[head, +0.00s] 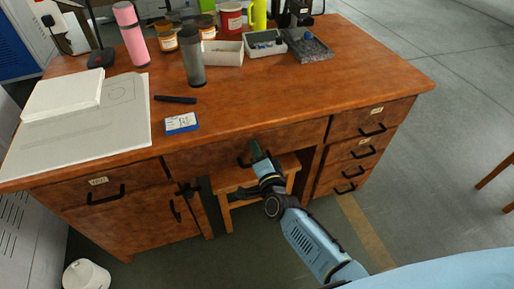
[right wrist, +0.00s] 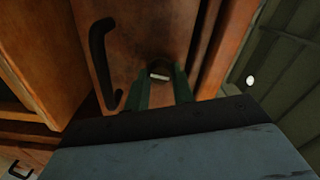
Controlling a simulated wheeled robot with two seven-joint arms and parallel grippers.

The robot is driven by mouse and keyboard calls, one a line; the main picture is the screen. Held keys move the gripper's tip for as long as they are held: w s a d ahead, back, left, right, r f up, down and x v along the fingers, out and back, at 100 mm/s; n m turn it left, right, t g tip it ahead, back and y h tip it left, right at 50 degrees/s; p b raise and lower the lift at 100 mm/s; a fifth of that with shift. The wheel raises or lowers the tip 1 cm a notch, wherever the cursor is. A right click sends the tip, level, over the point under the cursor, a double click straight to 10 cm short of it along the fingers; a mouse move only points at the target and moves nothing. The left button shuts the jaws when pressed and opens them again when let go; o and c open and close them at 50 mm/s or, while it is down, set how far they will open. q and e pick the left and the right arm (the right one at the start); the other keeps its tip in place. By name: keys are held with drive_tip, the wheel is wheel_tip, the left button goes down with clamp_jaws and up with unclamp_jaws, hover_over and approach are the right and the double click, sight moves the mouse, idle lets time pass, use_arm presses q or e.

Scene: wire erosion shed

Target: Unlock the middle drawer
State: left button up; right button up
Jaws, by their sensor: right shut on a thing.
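The wooden desk's middle drawer (head: 205,156) is the wide front under the desktop, and it looks closed. Its black bar handle (right wrist: 100,55) shows in the right wrist view, beside my fingers. My right gripper (head: 256,151) is at the drawer front, close to the handle. In the right wrist view, its green fingers (right wrist: 162,88) are shut on a small dark piece with a pale edge, which looks like a key (right wrist: 159,75), at the drawer front. The lock itself is hidden, and I cannot tell how far the key is turned. My left gripper is not in view.
A wooden stool (head: 228,181) stands under the drawer, just below my right gripper. Side drawers (head: 345,160) are at right, a cupboard (head: 135,220) at left. The desktop holds a dark bottle (head: 194,70), papers (head: 75,130) and a card (head: 181,123).

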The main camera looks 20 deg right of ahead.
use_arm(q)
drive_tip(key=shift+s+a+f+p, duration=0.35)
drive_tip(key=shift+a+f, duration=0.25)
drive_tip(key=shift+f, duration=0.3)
use_arm(e)
drive_tip(key=shift+n, duration=0.9)
drive_tip(key=o, duration=1)
